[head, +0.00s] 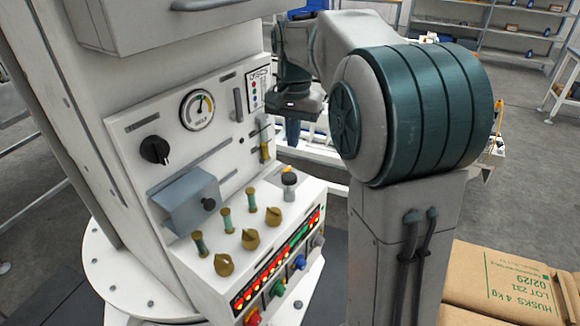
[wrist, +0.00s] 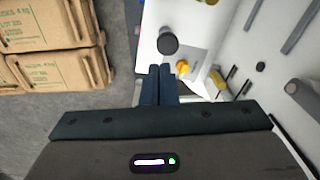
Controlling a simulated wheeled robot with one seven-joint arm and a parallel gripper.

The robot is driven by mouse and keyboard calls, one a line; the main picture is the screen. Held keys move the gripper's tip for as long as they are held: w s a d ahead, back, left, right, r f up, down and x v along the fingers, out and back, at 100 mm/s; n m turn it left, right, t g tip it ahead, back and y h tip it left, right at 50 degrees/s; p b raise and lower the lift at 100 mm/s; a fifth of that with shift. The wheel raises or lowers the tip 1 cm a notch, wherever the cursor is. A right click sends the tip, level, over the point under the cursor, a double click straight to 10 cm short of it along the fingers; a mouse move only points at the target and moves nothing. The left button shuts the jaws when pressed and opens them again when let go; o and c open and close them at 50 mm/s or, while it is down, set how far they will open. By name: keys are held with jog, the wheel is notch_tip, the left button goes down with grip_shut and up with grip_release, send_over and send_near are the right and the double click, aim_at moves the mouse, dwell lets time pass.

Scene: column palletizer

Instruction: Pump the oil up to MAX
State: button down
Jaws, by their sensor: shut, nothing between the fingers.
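My gripper (wrist: 161,72) is shut and empty, its two dark fingers side by side, pointing at the panel's ledge in the wrist view. The oil level and a MAX mark are too small to read. The fingers appear apart from both.
The panel carries a round gauge (head: 197,110), a black rotary knob (head: 155,150), a grey box (head: 187,202) and several brass knobs and levers. Colored buttons line the ledge's front.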

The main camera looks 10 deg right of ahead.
aim_at(291, 175)
jog(key=shift+m, duration=0.3)
jog(key=f, duration=0.3)
jog(key=w+f, duration=0.1)
jog(key=f, duration=0.2)
jog(key=a+f, duration=0.1)
jog(key=f, duration=0.2)
jog(key=shift+w+f, duration=0.25)
jog(key=shift+f, duration=0.1)
jog(key=shift+w+d+f, duration=0.2)
jog(key=shift+d+f, duration=0.05)
jog(key=shift+f, duration=0.05)
jog(key=shift+w+d, duration=0.1)
jog(key=shift+d, duration=0.05)
jog(key=shift+d+f, duration=0.1)
